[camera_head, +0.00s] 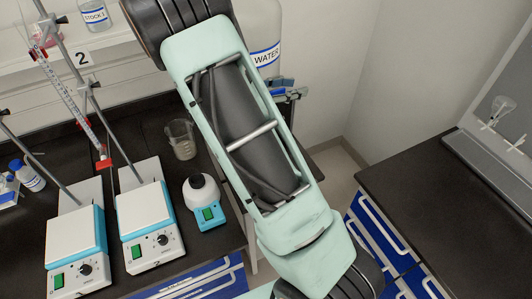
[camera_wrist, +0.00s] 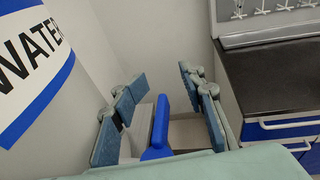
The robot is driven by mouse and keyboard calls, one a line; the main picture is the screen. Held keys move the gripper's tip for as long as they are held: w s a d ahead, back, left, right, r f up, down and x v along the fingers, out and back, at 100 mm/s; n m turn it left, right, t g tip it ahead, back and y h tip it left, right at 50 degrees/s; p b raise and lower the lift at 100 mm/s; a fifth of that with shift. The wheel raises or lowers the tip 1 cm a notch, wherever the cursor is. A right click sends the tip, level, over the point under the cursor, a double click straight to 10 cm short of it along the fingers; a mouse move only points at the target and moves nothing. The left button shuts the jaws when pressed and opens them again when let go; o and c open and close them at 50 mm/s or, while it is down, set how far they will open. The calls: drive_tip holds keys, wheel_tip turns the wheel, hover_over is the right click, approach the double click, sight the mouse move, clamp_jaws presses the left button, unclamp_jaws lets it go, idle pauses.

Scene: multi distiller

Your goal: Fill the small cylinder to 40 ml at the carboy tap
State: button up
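The carboy, a large clear vessel labelled WATER (camera_head: 265,58), stands at the top of the head view behind my arm. In the wrist view its label (camera_wrist: 35,65) fills the upper left. A blue upright part (camera_wrist: 160,122), which looks like the tap handle, stands between the fingers of my gripper (camera_wrist: 163,108). The gripper is open, with gaps visible on both sides of the blue part. In the head view the gripper is mostly hidden by my arm. I cannot make out the small cylinder in either view.
A glass beaker (camera_head: 181,140), a small white-topped mixer (camera_head: 204,200) and two hotplate stirrers (camera_head: 148,225) (camera_head: 76,250) stand on the left bench. A burette (camera_head: 70,100) is clamped above. A dark right bench (camera_head: 440,195) holds drawers below; floor shows between benches.

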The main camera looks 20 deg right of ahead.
sight(273, 92)
drive_tip(key=shift+a, duration=0.1)
drive_tip(key=v, duration=1.2)
drive_tip(key=shift+r, duration=0.1)
